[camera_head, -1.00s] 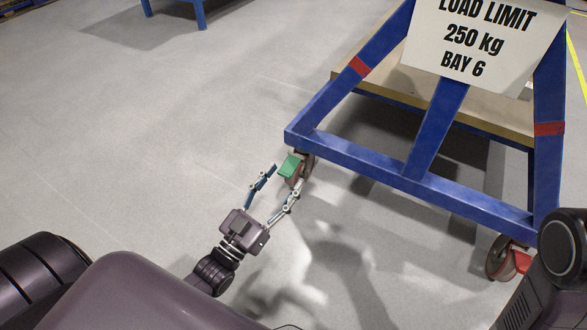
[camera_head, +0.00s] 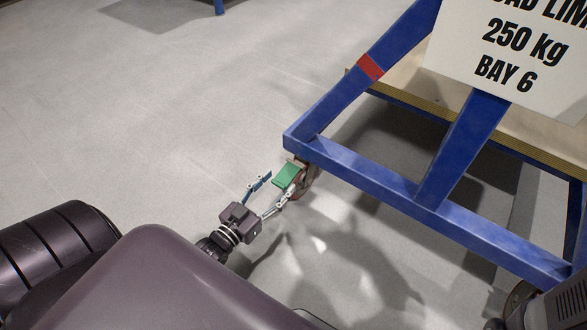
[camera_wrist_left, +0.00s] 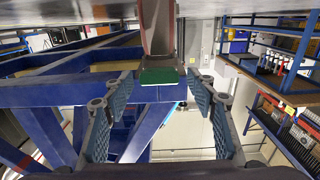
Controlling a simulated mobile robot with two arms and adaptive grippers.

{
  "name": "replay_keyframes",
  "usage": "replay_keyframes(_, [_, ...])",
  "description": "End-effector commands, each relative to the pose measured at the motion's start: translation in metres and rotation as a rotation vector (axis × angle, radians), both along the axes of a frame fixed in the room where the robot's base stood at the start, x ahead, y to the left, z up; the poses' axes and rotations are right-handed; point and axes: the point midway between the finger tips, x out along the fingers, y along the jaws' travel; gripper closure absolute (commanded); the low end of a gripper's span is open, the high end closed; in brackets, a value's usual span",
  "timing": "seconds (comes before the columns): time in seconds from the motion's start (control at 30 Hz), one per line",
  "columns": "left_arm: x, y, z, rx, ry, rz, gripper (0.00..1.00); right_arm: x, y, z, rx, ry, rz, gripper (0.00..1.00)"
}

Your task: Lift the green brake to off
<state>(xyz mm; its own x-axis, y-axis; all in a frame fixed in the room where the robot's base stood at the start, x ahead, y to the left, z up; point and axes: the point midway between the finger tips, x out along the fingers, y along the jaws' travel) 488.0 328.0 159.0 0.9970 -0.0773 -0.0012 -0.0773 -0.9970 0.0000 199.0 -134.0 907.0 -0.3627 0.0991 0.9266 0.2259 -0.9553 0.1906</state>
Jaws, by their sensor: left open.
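The green brake (camera_head: 287,174) is a small flat pedal on the reddish caster under the near left corner of the blue cart frame. My left gripper (camera_head: 279,186) is open and empty just in front of it. One finger is to the pedal's left and the other is low on its right, close to the caster. In the left wrist view the green brake (camera_wrist_left: 162,76) shows centred beyond the gap between the open fingers (camera_wrist_left: 160,95). I cannot tell whether a finger touches it.
The caster wheel (camera_wrist_left: 158,28) is right behind the pedal. The blue cart frame (camera_head: 400,190) overhangs it and carries a load limit sign (camera_head: 525,50). The grey floor (camera_head: 130,130) to the left is clear. Another caster is partly visible at the lower right.

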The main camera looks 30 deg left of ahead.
Motion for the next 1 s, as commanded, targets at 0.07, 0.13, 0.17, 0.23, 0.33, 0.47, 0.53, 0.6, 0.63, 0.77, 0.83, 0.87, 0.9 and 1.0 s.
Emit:
replay_keyframes(0.07, [0.015, -0.001, -0.004, 0.001, -0.005, -0.001, 0.48, 0.0, 0.0, -0.013, 0.0, 0.0, 0.0, 0.47])
replay_keyframes(0.13, [0.026, -0.002, -0.004, 0.001, -0.005, -0.001, 0.48, 0.0, 0.0, -0.021, 0.0, 0.0, 0.0, 0.47])
replay_keyframes(0.17, [0.031, -0.003, -0.004, 0.001, -0.006, -0.001, 0.48, 0.0, 0.0, -0.023, 0.0, 0.0, 0.0, 0.47])
replay_keyframes(0.23, [0.042, -0.004, -0.003, 0.001, -0.006, -0.002, 0.48, 0.0, 0.0, -0.029, 0.0, 0.0, 0.0, 0.47])
replay_keyframes(0.33, [0.053, -0.005, -0.003, 0.001, -0.004, -0.002, 0.48, 0.0, 0.0, -0.035, 0.0, 0.0, 0.0, 0.47])
replay_keyframes(0.47, [0.061, -0.005, -0.002, 0.0, -0.002, -0.001, 0.48, 0.0, 0.0, -0.039, 0.0, 0.0, 0.0, 0.47])
replay_keyframes(0.53, [0.063, -0.006, -0.001, 0.0, -0.001, -0.001, 0.48, 0.0, 0.0, -0.039, 0.0, 0.0, 0.0, 0.47])
replay_keyframes(0.6, [0.064, -0.006, 0.0, 0.0, -0.001, -0.001, 0.48, 0.0, 0.0, -0.039, 0.0, 0.0, 0.0, 0.47])
replay_keyframes(0.63, [0.064, -0.006, 0.0, 0.0, -0.001, -0.001, 0.48, 0.0, 0.0, -0.038, 0.0, 0.0, 0.0, 0.47])
replay_keyframes(0.77, [0.064, -0.006, 0.0, 0.0, -0.001, -0.001, 0.48, 0.0, 0.0, -0.038, -0.001, 0.0, 0.0, 0.47])
replay_keyframes(0.83, [0.063, -0.006, 0.0, 0.0, -0.001, -0.001, 0.56, 0.0, 0.0, -0.038, -0.001, -0.001, 0.0, 0.47])
replay_keyframes(0.87, [0.063, -0.006, 0.0, 0.0, -0.001, -0.001, 0.59, 0.0, 0.0, -0.038, -0.001, -0.001, 0.0, 0.47])
replay_keyframes(0.9, [0.063, -0.006, 0.0, 0.0, -0.001, -0.001, 0.63, 0.0, 0.0, -0.038, -0.001, -0.001, 0.0, 0.47])
replay_keyframes(1.0, [0.063, -0.006, 0.0, 0.0, -0.001, -0.001, 0.74, 0.0, 0.0, -0.038, -0.001, -0.001, 0.0, 0.47])
